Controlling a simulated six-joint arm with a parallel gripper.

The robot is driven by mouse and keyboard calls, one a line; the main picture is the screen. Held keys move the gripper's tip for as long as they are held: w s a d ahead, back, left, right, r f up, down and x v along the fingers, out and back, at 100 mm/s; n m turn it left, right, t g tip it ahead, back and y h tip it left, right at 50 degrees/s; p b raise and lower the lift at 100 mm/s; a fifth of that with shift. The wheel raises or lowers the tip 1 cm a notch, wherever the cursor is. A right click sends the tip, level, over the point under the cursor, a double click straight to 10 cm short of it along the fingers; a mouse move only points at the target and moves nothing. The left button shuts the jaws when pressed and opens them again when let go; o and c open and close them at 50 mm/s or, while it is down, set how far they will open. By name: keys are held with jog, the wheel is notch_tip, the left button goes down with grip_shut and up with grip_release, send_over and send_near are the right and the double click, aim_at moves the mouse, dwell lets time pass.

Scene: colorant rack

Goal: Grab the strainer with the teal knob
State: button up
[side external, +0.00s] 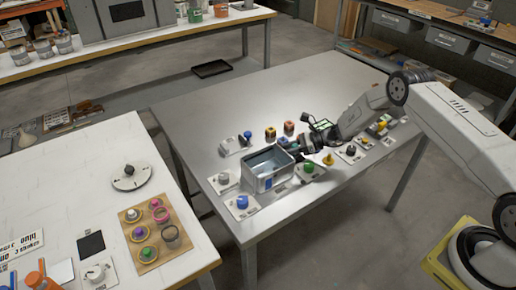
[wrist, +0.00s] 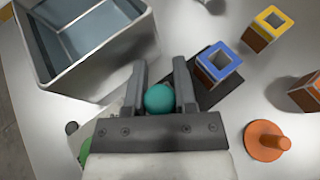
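The teal knob (wrist: 160,98) shows as a round ball between the two fingers of my gripper (wrist: 160,68) in the wrist view. It fills the gap, and both fingers appear to touch its sides. The body of the strainer below the knob is hidden. In the side view my gripper (side external: 303,148) is low over the metal table, at the right of the open metal bin; the teal knob cannot be made out there.
The open metal bin (wrist: 116,54) is close at my gripper's left. A blue-topped block (wrist: 219,62), a yellow-topped block (wrist: 268,28) and an orange knobbed piece (wrist: 264,140) stand at the right. A green knob (side external: 308,168) is near in the side view.

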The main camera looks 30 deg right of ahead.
grip_shut()
jog(key=shift+r, duration=0.1)
jog(key=shift+r, duration=0.75)
jog(key=s+r, duration=1.1)
jog(key=s, duration=0.3)
jog(key=shift+a+r, duration=0.15)
jog(key=shift+a, duration=0.25)
jog(key=shift+a+r, duration=0.1)
